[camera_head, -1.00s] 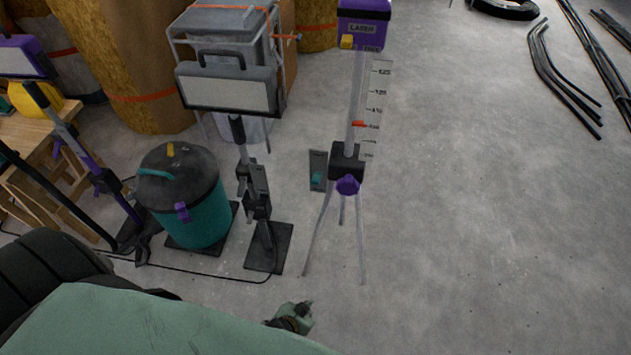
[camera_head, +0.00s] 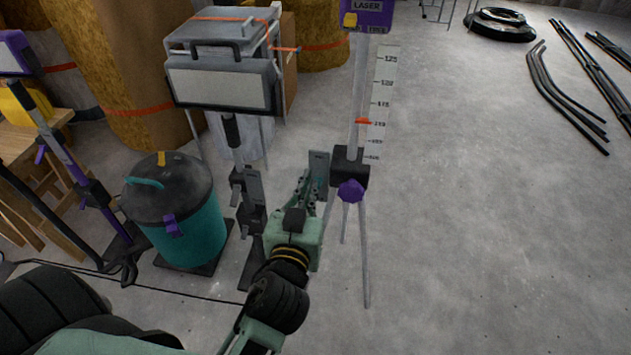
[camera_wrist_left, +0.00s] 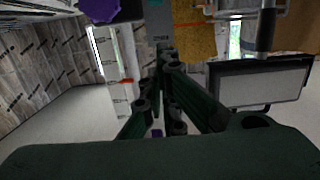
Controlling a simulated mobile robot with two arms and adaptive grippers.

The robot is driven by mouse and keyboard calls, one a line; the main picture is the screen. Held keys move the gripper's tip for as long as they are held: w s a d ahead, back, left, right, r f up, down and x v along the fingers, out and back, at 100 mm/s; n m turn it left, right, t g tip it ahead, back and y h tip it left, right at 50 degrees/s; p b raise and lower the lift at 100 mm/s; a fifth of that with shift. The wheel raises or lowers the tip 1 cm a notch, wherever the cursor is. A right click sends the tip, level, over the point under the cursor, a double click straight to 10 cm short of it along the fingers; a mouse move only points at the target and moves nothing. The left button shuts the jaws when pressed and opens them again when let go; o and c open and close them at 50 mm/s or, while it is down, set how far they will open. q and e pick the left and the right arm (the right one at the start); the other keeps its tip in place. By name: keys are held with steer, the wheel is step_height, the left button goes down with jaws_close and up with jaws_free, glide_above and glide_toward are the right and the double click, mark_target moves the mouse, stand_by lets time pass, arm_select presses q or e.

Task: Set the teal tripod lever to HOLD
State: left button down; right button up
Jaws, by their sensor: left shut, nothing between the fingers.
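The tripod (camera_head: 357,165) stands in the middle of the head view, with a dark block and a purple knob (camera_head: 350,191). Beside the block, on its left, is a grey lever plate (camera_head: 319,160); a bit of the teal lever (camera_head: 320,183) shows beside my fingers. My left gripper (camera_head: 304,180) is shut and empty, its tips close to the plate's left edge in the picture. I cannot tell whether they touch. In the left wrist view the shut fingers (camera_wrist_left: 167,55) point at the grey plate (camera_wrist_left: 160,22), which bears small lettering. The lever's setting is unreadable. My right gripper is out of view.
A purple laser box (camera_head: 368,15) tops the tripod, with a white scale (camera_head: 382,95) beside its mast. A work lamp (camera_head: 218,88) on a stand and a teal bucket (camera_head: 190,230) with a black lid stand to the left.

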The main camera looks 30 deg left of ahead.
arm_select(q)
steer(key=shift+r, duration=0.2)
steer(key=shift+a, duration=0.1)
steer(key=x, duration=1)
steer(key=shift+w+p, duration=0.15)
steer(key=shift+p, duration=0.2)
steer(key=f, duration=0.1)
steer(key=s+f+b, duration=0.1)
steer(key=f, duration=0.1)
steer(key=shift+s, duration=0.35)
steer(key=shift+s+d+f, duration=0.15)
steer(key=shift+d+f, duration=0.1)
steer(key=shift+f, duration=0.15)
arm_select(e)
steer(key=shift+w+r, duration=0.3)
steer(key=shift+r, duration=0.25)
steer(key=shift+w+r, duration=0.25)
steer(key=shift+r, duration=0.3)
arm_select(q)
steer(key=shift+b, duration=0.3)
